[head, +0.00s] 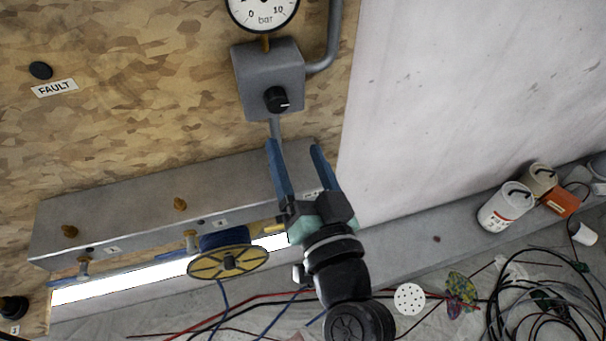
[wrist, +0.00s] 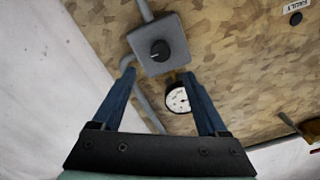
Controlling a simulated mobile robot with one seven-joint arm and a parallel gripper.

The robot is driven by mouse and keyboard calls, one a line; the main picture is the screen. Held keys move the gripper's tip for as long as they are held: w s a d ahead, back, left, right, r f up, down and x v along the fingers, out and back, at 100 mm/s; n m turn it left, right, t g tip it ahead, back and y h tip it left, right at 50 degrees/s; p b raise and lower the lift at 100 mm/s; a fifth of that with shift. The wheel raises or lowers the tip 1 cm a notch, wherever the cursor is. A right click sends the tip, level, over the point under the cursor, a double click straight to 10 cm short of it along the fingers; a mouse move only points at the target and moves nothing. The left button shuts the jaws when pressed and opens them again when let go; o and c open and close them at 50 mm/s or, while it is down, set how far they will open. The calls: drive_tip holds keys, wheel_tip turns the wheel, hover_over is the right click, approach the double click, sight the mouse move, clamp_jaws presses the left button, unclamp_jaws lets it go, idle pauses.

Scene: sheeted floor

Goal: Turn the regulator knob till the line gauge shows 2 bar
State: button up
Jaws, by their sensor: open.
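The regulator knob (head: 277,99) is a small black knob with a white mark, on a grey box (head: 255,66) fixed to the wooden board. In the wrist view the knob (wrist: 160,50) is above and between my fingertips, apart from them. The line gauge (head: 263,10) is a white dial marked 0, 10 and bar, cut off at the top of the head view. My gripper (head: 294,146) has blue fingers, is open and empty, and is below the knob.
A grey pipe (head: 331,45) runs beside the box. A metal trunking (head: 150,215) with brass fittings crosses the board below. A yellow cable reel (head: 229,263) is left of my wrist. A FAULT label (head: 55,88) is at left.

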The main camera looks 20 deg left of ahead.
drive_tip(key=shift+v, duration=1.2)
drive_tip(key=w+d+r+n+t+h, duration=0.1)
drive_tip(key=w+d+r+t+h, duration=0.15)
drive_tip(key=r, duration=0.85)
drive_tip(key=w+d+r+t+h, duration=0.1)
drive_tip(key=w+r+t, duration=0.25)
drive_tip(key=r, duration=0.65)
drive_tip(key=s+d+r+m+t+h, duration=0.1)
drive_tip(key=s+d+r+t+h, duration=0.1)
drive_tip(key=r, duration=0.7)
drive_tip(key=s+d+r+m+t+h, duration=0.1)
drive_tip(key=s+d+r+t+h, duration=0.2)
drive_tip(key=r, duration=0.7)
drive_tip(key=s+t+h, duration=0.1)
drive_tip(key=s, duration=0.1)
drive_tip(key=shift+s+d, duration=0.2)
drive_tip(key=shift+s, duration=0.15)
drive_tip(key=shift+h, duration=0.25)
